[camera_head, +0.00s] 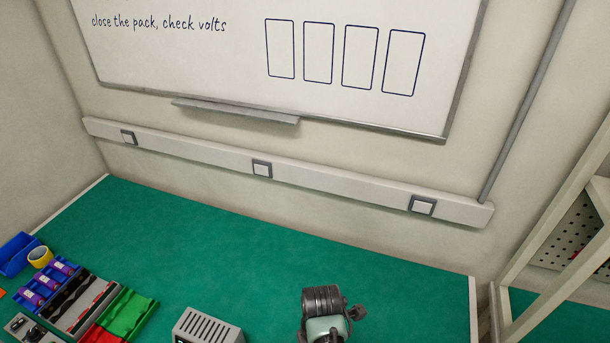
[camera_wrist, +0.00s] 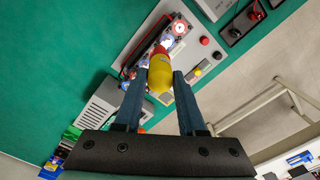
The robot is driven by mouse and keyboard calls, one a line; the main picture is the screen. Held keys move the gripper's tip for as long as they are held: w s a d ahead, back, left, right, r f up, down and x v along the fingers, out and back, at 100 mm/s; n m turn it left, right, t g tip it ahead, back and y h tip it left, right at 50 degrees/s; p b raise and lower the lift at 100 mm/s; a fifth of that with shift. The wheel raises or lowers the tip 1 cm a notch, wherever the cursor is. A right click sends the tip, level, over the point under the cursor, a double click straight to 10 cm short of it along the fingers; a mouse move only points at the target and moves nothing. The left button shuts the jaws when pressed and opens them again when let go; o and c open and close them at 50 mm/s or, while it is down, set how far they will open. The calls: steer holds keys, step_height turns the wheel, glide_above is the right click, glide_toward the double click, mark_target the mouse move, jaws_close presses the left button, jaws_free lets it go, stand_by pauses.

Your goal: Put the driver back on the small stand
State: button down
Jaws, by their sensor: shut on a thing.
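The driver (camera_wrist: 160,78), with a yellow and red handle, is between the two fingers of my gripper (camera_wrist: 159,74) in the wrist view. My gripper is shut on its handle. The driver points away from the wrist camera, so its far end is hidden. Behind it lies a light grey panel with round lamps and a red button (camera_wrist: 204,41). In the head view only part of my arm shows at the bottom edge; the fingers and driver are out of sight there. I cannot make out the small stand in either view.
A grey slotted box (camera_head: 207,328) stands at the front of the green bench (camera_head: 230,255). Trays of purple cells (camera_head: 48,283), a green tray (camera_head: 128,314), a yellow tape roll (camera_head: 40,256) and a blue bin (camera_head: 15,254) are at left. The bench's back middle is clear.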

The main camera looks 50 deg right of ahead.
steer(key=s+d+f+m+b, duration=0.1)
steer(key=s+d+f+m, duration=0.15)
steer(key=s, duration=0.45)
steer(key=s+d+f+m+b, duration=0.1)
steer(key=s+d+f+b, duration=0.15)
steer(key=s, duration=0.55)
steer(key=s+d+f+m+b, duration=0.1)
steer(key=s+d+f+m, duration=0.1)
steer(key=s+d, duration=0.35)
steer(key=s+a+f+m+b, duration=0.2)
steer(key=s+a+f+b, duration=0.1)
steer(key=s, duration=0.5)
steer(key=s+a+f+m+b, duration=0.2)
steer(key=s+a+f, duration=0.1)
steer(key=s, duration=0.6)
steer(key=s+a+f+m+b, duration=0.2)
steer(key=s+a+f+b, duration=0.1)
steer(key=s, duration=0.6)
steer(key=shift+a+f+b, duration=0.3)
steer(key=shift+a+f, duration=0.1)
steer(key=shift+a, duration=0.4)
steer(key=shift+s+r+p, duration=0.1)
steer(key=shift+p, duration=0.2)
